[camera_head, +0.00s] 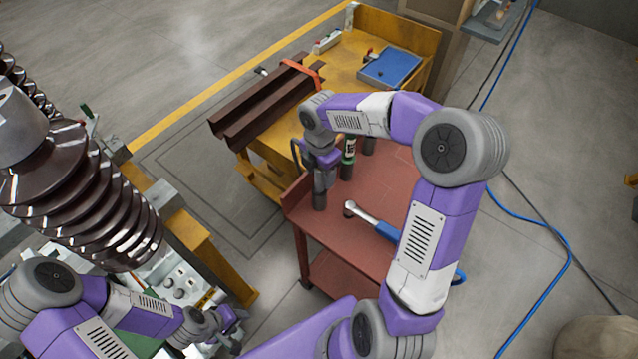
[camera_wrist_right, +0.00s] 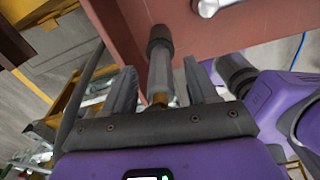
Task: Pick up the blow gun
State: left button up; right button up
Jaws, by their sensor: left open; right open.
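My right gripper (camera_head: 322,178) points down over the left part of the red cart top. In the right wrist view its two fingers (camera_wrist_right: 160,92) stand open on either side of a slim grey cylinder with a dark end and a brass-coloured part (camera_wrist_right: 158,65). This may be the blow gun; its full shape is hidden, and I cannot tell whether a finger touches it. In the head view a dark grey cylinder (camera_head: 320,199) shows just below the gripper. My left gripper (camera_head: 228,326) is open at the lower left, away from the cart.
The red cart (camera_head: 340,245) also holds a silver tool with a blue handle (camera_head: 372,220) and a dark bottle (camera_head: 348,155). A yellow bench (camera_head: 355,48) with brown channels (camera_head: 265,105) and a blue case (camera_head: 390,67) stands behind. A large ribbed insulator (camera_head: 80,205) stands left.

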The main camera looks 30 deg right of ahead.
aim_at(319, 181)
notch_tip(319, 181, down, 4)
jog(key=shift+r+b, duration=0.15)
jog(key=shift+b, duration=0.35)
jog(key=shift+a+r, duration=0.1)
grip_shut()
